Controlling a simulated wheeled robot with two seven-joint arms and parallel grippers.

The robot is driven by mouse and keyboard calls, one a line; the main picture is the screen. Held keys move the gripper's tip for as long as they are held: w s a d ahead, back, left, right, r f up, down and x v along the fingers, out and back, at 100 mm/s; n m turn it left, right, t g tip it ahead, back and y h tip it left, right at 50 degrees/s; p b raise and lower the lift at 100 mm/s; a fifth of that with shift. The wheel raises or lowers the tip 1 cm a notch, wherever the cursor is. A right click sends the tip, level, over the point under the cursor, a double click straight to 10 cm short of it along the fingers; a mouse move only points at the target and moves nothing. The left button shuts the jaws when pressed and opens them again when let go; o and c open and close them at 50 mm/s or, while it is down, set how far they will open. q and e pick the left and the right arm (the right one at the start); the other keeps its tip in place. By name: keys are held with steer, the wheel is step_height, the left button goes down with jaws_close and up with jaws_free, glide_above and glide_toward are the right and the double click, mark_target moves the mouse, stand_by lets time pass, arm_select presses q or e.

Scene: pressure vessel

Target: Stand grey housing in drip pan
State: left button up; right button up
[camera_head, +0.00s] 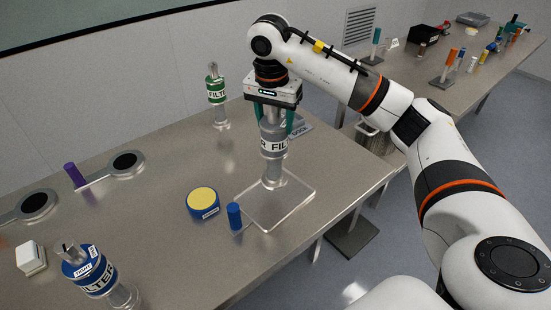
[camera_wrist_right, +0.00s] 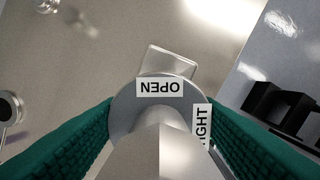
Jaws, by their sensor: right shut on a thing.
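The grey housing (camera_head: 273,140), with a FILTER label, is upright between the green fingers of my right gripper (camera_head: 274,118), which is shut on it. In the right wrist view the grey housing (camera_wrist_right: 160,105) is seen from above, with OPEN and "IGHT" labels, between the green fingers (camera_wrist_right: 165,130). The drip pan (camera_head: 268,226) is a clear, shallow square tray near the table's front edge. The housing's narrower lower end is over or inside the pan; I cannot tell if it touches the bottom. My left gripper is not in view.
A blue cylinder (camera_head: 234,217) stands close to the pan's left edge, with a blue and yellow round piece (camera_head: 203,203) beyond it. A green filter housing (camera_head: 216,92) stands behind. A blue filter housing (camera_head: 90,270) stands at front left. A second table (camera_head: 440,70) is at back right.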

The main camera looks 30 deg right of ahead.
mark_target(274, 143)
step_height(274, 143, down, 2)
steer(key=shift+a+f, duration=0.1)
steer(key=shift+f, duration=0.05)
step_height(274, 143, down, 4)
steer(key=shift+r+p, duration=0.1)
steer(key=shift+p, duration=0.8)
steer(key=shift+f, duration=0.25)
steer(key=shift+f+b, duration=0.2)
steer(key=shift+b, duration=0.1)
steer(key=o, duration=1.6)
steer(key=shift+o, duration=0.2)
